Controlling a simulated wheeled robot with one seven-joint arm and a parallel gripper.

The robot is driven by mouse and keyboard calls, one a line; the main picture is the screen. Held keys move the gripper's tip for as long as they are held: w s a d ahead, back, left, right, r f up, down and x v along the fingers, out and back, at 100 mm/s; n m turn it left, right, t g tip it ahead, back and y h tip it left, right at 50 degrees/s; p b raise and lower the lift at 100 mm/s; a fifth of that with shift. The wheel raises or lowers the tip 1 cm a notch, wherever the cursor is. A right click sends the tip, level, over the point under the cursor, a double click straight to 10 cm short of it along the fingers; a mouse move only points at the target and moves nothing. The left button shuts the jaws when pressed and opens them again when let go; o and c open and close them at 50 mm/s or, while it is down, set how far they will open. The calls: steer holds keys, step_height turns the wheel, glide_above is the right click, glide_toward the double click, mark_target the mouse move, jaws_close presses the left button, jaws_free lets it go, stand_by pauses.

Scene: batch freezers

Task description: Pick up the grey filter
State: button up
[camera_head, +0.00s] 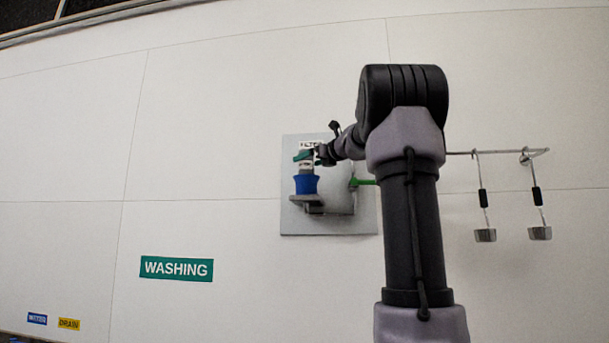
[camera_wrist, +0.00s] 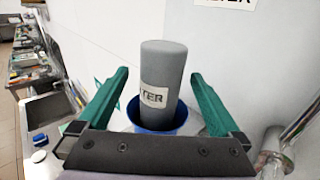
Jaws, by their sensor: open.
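The grey filter (camera_wrist: 163,78) is an upright grey cylinder with a white label ending in "TER", in the middle of the wrist view. Its lower part is inside a blue cup-shaped holder (camera_wrist: 178,121). In the head view the blue holder (camera_head: 306,184) sits on a small bracket on a grey wall plate (camera_head: 330,226). My gripper (camera_wrist: 163,88) is open, with one green finger on each side of the filter and visible gaps between. In the head view my gripper (camera_head: 304,157) is small at the holder's top, and the filter is mostly hidden there.
Two ladle-like tools (camera_head: 485,235) (camera_head: 540,233) hang from a wall rail (camera_head: 500,152) at the right. A metal pipe (camera_wrist: 300,122) stands close right of my gripper. A counter with a sink (camera_wrist: 50,112) lies at the left.

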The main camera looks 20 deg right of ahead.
mark_target(301, 163)
steer(key=w, duration=0.3)
steer(key=w+a, duration=0.1)
steer(key=w, duration=0.1)
steer(key=shift+w, duration=0.3)
steer(key=shift+s, duration=0.1)
jaws_close()
